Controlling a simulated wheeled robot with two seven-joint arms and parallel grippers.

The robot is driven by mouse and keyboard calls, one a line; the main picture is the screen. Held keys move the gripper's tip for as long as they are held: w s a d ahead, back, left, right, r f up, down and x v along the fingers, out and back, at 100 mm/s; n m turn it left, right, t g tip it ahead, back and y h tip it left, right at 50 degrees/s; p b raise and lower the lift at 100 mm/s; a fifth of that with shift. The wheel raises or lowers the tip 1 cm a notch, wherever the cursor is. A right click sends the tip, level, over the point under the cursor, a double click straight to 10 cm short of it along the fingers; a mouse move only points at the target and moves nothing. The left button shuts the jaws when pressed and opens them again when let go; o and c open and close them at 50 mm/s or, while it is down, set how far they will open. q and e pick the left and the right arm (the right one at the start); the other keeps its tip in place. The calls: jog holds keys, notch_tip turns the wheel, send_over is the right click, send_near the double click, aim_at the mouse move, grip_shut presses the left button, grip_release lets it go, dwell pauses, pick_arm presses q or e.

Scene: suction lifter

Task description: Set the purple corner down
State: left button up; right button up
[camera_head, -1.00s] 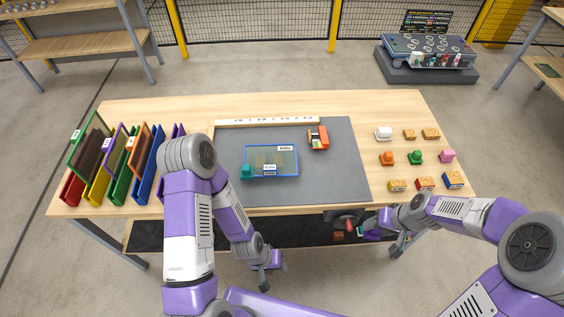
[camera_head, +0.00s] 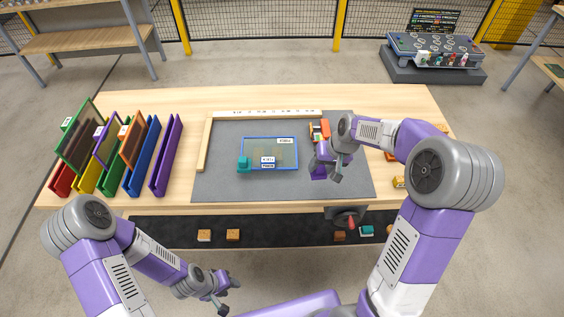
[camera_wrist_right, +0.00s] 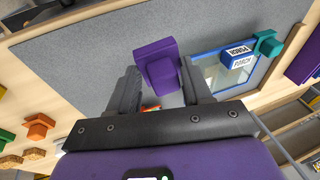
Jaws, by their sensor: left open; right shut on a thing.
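The purple corner (camera_head: 318,172) is held in my right gripper (camera_head: 326,170), over the right part of the grey mat. In the right wrist view the purple corner (camera_wrist_right: 157,62) sits between the fingertips. I cannot tell whether it touches the mat. The blue-framed pane (camera_head: 270,140) lies on the mat to the left, with labels on it. A teal corner (camera_head: 243,164) is at its near-left corner. My left gripper (camera_head: 222,294) is open and empty, in front of the table at the lower left.
Coloured frames (camera_head: 165,155) stand in a row at the table's left. An orange tool (camera_head: 316,132) lies just behind my right gripper. Wooden strips (camera_head: 204,145) edge the mat. A shelf (camera_head: 285,231) below the tabletop holds several small blocks. My right arm hides most parts at right.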

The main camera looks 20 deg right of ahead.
jog(key=shift+m+h, duration=0.4)
jog(key=shift+m, duration=0.4)
jog(key=d, duration=0.1)
jog(key=w+d+b, duration=0.1)
jog(key=d, duration=0.1)
jog(key=d+b, duration=0.1)
jog(key=shift+w+d+r, duration=0.15)
jog(key=shift+w+r, duration=0.2)
jog(key=shift+r, duration=0.05)
notch_tip(320, 180, down, 10)
jog(key=b, duration=0.2)
jog(key=shift+r+b, duration=0.25)
jog(key=shift+b, duration=0.1)
pick_arm(q)
notch_tip(320, 180, down, 6)
jog(key=shift+r, duration=0.15)
pick_arm(e)
jog(key=shift+r, duration=0.1)
jog(key=o, duration=1.3)
pick_arm(q)
notch_tip(320, 180, up, 3)
jog(key=p, duration=0.3)
pick_arm(e)
jog(key=v, duration=1.2)
jog(key=shift+s, duration=0.1)
